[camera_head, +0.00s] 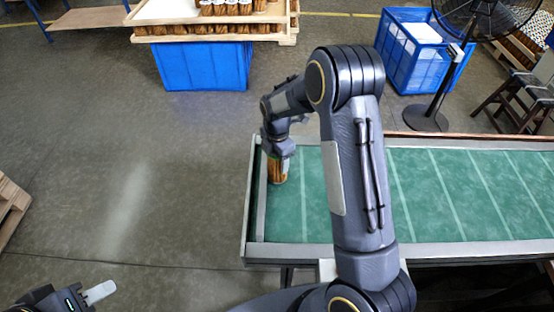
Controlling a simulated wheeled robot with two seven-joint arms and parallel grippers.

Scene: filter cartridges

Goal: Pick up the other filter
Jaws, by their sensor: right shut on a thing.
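A brown-orange filter cartridge (278,174) stands upright at the left end of the green conveyor belt (318,218). My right gripper (279,160) points down over it and is shut on its upper part. The gripper's fingers are small here and partly hide the filter's top. Whether the filter's base touches the belt is hard to tell. My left gripper (98,292) is at the bottom left edge, away from the belt. One pale finger shows; its opening cannot be made out.
Several more filters (233,7) stand in a wooden tray (180,38) above a blue bin (203,66) at the back. Another blue crate (399,62) and a black fan (425,118) stand behind the belt. Pallet wood (10,208) is at the left. The floor between is clear.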

